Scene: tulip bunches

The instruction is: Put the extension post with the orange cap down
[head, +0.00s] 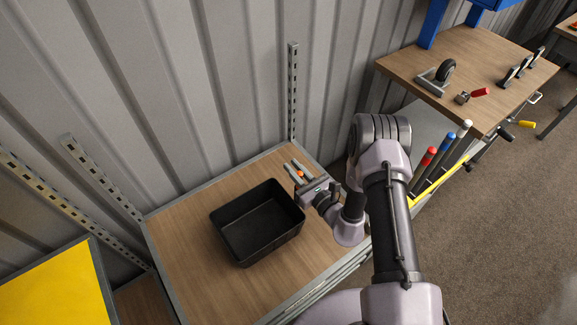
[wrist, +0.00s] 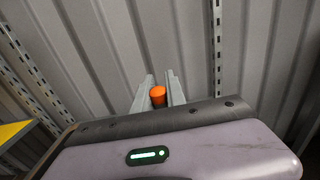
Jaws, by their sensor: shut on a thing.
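The orange cap of the extension post (head: 300,174) shows between the two grey fingers of my gripper (head: 297,169), over the back right corner of the wooden shelf top. In the wrist view the orange cap (wrist: 158,96) sits between the fingers (wrist: 160,88), which are shut on the post. The rest of the post is hidden, and I cannot tell whether its lower end touches anything.
An empty black bin (head: 246,255) stands on the wooden shelf top (head: 185,255), left of my gripper. Posts with red (head: 430,151), blue (head: 450,136) and white (head: 466,124) caps lean by the workbench (head: 410,68) at right. A corrugated wall (head: 240,90) and slotted upright (head: 293,95) stand behind.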

